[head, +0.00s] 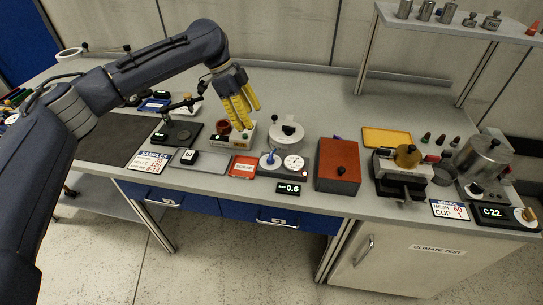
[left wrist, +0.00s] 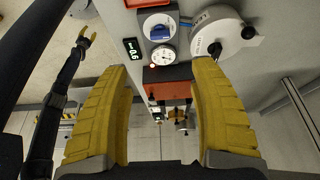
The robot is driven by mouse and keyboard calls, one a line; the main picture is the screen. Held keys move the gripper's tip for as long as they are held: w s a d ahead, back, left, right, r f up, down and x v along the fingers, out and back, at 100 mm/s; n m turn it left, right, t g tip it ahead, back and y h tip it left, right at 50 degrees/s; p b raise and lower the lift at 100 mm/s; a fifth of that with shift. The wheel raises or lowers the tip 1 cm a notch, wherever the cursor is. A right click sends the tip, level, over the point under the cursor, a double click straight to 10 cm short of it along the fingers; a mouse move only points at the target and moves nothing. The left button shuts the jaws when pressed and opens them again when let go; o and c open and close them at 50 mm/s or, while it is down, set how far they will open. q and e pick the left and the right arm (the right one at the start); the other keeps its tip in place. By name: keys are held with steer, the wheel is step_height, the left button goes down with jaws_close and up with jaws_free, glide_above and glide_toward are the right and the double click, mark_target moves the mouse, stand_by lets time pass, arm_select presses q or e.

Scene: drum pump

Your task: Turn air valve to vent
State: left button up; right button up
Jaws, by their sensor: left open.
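The gauge (left wrist: 163,55) is also in the left wrist view. My left gripper (head: 251,115) is open and empty, above the bench behind and left of the valve. Its spread yellow fingers (left wrist: 160,75) frame the left wrist view, apart from the knob. My right gripper (left wrist: 88,36) is small and far off at the left there.
A white drum (head: 287,132) stands behind the gauge. A display reading 0.6 (head: 289,189) is in front. An orange-red box (head: 338,162) stands right of the unit, and a red scrap plate (head: 243,167) lies left. Bare bench (head: 310,95) lies behind.

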mark_target(271, 156)
arm_select(q)
steer(key=x, duration=1.7)
jaws_close()
steer(key=shift+s+d, duration=0.1)
steer(key=shift+d, duration=0.05)
stand_by(0.7)
